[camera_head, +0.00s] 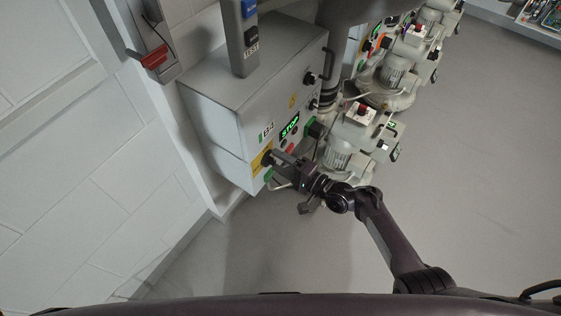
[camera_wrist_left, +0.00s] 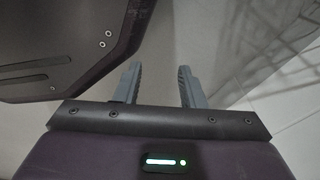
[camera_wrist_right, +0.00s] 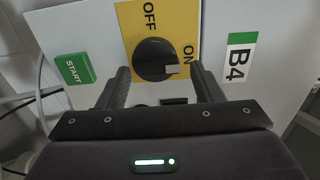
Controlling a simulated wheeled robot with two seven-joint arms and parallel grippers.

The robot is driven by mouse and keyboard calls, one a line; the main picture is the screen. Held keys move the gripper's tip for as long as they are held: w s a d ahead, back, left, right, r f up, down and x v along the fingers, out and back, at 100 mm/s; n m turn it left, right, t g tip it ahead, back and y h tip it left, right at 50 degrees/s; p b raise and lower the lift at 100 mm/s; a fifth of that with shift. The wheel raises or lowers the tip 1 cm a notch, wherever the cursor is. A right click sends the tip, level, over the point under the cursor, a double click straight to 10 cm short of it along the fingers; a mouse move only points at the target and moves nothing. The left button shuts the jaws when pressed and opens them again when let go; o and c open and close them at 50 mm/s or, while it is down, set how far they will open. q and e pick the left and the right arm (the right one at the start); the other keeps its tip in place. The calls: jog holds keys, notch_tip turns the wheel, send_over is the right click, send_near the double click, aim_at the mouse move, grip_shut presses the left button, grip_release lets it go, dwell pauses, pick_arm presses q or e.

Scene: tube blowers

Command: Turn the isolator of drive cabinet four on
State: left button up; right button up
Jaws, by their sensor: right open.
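The isolator of drive cabinet four is a round black knob (camera_wrist_right: 155,60) on a yellow plate (camera_wrist_right: 128,14) marked OFF and ON. Its pale mark points to the right of the picture, at ON. The cabinet's label reads B4 (camera_wrist_right: 237,62). In the head view the grey cabinet (camera_head: 235,100) stands by the wall, and my right gripper (camera_head: 277,158) is at its lower front. In the right wrist view, my right gripper (camera_wrist_right: 160,72) is open, its fingers on either side of the knob; contact cannot be told. My left gripper (camera_wrist_left: 159,68) is open and empty.
A green START button (camera_wrist_right: 75,68) sits left of the yellow plate in the right wrist view. A blower motor (camera_head: 350,140) stands beside the cabinet. The floor (camera_head: 470,180) at right is clear.

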pick_arm(q)
jog(key=s, duration=0.2)
jog(key=shift+s+a+f+p, duration=0.2)
jog(key=shift+s+f+p, duration=0.05)
jog(key=shift+s+p, duration=0.15)
pick_arm(e)
jog(key=v, duration=0.7)
jog(key=shift+d, duration=0.2)
pick_arm(q)
jog(key=shift+w, duration=0.1)
pick_arm(e)
jog(key=shift+s, duration=0.15)
